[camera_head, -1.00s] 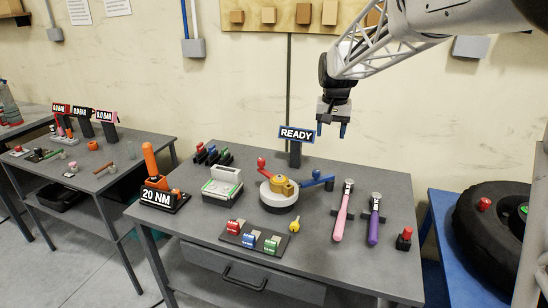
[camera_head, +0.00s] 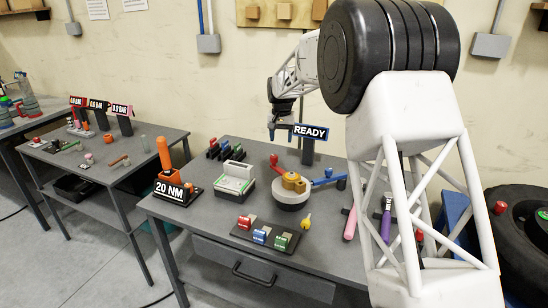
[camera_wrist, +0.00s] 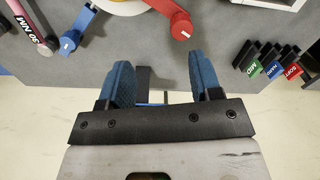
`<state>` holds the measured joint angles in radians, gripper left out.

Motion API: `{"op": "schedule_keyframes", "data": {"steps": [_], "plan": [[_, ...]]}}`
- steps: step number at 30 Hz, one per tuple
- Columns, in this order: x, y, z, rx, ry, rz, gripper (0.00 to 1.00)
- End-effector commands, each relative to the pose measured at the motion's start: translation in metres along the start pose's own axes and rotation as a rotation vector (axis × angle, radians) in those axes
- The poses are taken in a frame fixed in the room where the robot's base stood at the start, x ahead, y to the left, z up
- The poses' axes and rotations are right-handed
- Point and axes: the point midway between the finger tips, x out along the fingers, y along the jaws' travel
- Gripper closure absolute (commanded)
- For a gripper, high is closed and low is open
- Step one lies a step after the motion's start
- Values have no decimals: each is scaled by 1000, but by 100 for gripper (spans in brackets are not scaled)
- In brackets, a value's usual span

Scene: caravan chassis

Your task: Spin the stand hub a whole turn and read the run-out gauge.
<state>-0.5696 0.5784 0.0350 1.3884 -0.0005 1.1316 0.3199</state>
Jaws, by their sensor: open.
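The stand hub (camera_head: 292,184) is a brass-yellow piece on a round pale base on the middle table. A red lever (camera_head: 275,161) sits at its left rear and a blue lever (camera_head: 325,180) at its right. A "READY" display (camera_head: 311,132) stands on a dark post behind it; no run-out number shows. My gripper (camera_head: 281,130) is open and empty, in the air above the back of the table, left of the display. In the wrist view my blue fingers (camera_wrist: 160,80) are spread, apart from the red lever (camera_wrist: 174,18) and blue lever (camera_wrist: 77,32). The hub is mostly cut off there.
A white-and-green box (camera_head: 235,182) and an orange "20 NM" tool (camera_head: 167,175) stand left of the hub. A dark tray (camera_head: 240,234) with coloured blocks and a yellow key-like piece (camera_head: 306,220) lie in front. My arm covers much of the table's right side.

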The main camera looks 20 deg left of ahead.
Motion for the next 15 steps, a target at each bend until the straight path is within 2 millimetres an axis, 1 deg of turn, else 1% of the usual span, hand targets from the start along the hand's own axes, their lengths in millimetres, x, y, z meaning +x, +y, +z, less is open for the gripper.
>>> {"op": "schedule_keyframes", "data": {"steps": [1, 3, 6, 9, 15], "plan": [[6, -10, -4, -5, -3, 1, 42], [13, -18, -8, -8, -5, 1, 42], [18, -26, -12, -10, -7, 2, 42], [21, -29, -14, -11, -8, 2, 42], [21, -29, -14, -11, -8, 2, 42]]}}
